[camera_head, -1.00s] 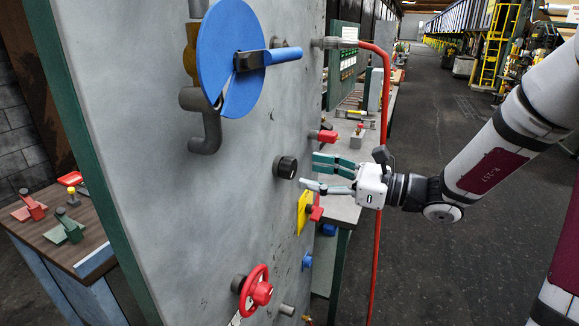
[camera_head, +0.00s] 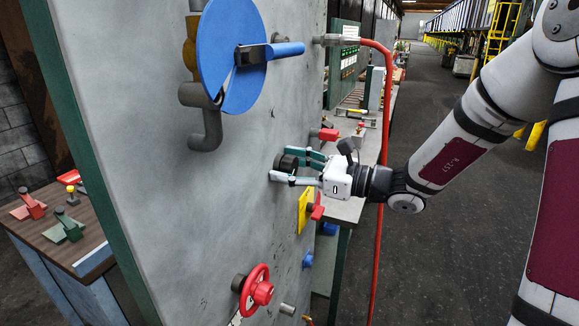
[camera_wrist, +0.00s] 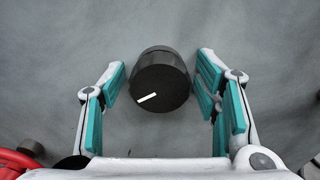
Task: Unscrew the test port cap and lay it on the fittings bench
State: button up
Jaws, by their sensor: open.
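The test port cap is a round black knob-like cap (camera_wrist: 160,82) with a white mark on its face, on the grey panel. It sits between the two open fingers of my gripper (camera_wrist: 162,88) in the wrist view, with a gap on each side. In the head view the cap (camera_head: 287,161) is partly covered by the fingers, and my gripper (camera_head: 298,168) reaches the panel around it. I cannot tell for sure which surface is the fittings bench; a grey-topped bench (camera_head: 347,210) stands behind the panel's right edge.
The panel (camera_head: 170,220) carries a blue disc with a lever (camera_head: 232,60), a red handwheel (camera_head: 257,290) and a yellow plate (camera_head: 305,210). A red hose (camera_head: 379,240) hangs right of it. A brown-topped table (camera_head: 45,243) with coloured fixtures stands at the left.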

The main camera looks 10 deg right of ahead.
jog(key=c, duration=1.1)
jog(key=shift+n, duration=1.1)
jog(key=shift+n+b, duration=0.4)
jog(key=shift+n, duration=0.7)
jog(key=shift+r+n+b, duration=0.1)
jog(key=shift+n+b, duration=0.25)
jog(key=shift+n, duration=0.75)
jog(key=shift+w, duration=0.1)
